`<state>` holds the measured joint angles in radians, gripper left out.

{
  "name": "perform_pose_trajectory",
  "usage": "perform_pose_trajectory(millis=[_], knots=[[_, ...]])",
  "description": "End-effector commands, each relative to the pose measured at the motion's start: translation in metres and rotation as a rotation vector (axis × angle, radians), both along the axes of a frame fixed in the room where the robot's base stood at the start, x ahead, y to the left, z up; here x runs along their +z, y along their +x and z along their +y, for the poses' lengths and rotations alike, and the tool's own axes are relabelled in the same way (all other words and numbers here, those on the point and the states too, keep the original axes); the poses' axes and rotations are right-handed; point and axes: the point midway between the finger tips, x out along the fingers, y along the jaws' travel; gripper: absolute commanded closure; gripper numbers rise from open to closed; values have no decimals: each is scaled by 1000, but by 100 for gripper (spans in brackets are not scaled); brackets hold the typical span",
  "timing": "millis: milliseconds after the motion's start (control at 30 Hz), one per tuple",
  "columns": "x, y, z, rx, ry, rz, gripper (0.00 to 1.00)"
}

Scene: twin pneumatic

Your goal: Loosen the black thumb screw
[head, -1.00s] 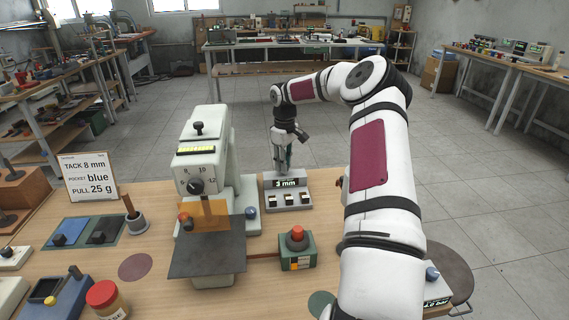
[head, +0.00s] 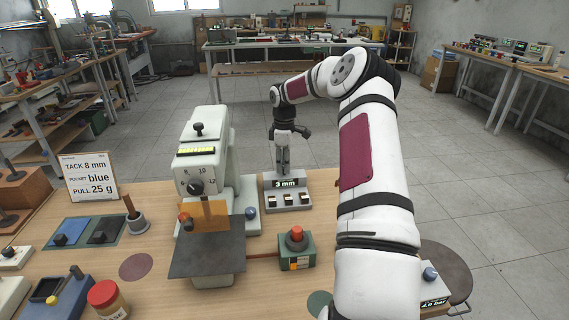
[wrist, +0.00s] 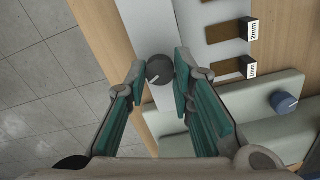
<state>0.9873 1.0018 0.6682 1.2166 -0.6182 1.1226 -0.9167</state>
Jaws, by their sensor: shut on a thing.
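The black thumb screw (wrist: 160,70) is a round dark knob with a white mark on its face. In the wrist view it sits between the green-padded fingertips of my gripper (wrist: 160,73), which are shut on it. It stands at the pale grey block with the lit "3 mm" display, whose front (head: 288,202) shows in the head view. In the head view my gripper (head: 283,164) points down behind this block, and the thumb screw is hidden there.
The white machine (head: 205,160) stands just left of the block, with a blue knob (head: 251,213) on its base. A green box with a red button (head: 297,233) stands in front. The wooden bench ends just behind the block, with floor beyond.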

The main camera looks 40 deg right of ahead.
Motion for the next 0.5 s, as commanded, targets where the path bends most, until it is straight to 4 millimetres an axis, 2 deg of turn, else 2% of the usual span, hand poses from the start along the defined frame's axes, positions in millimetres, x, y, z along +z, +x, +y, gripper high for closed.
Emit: perform_pose_trajectory(millis=[500], knots=[[1,0,0,468,-2,-1,100]])
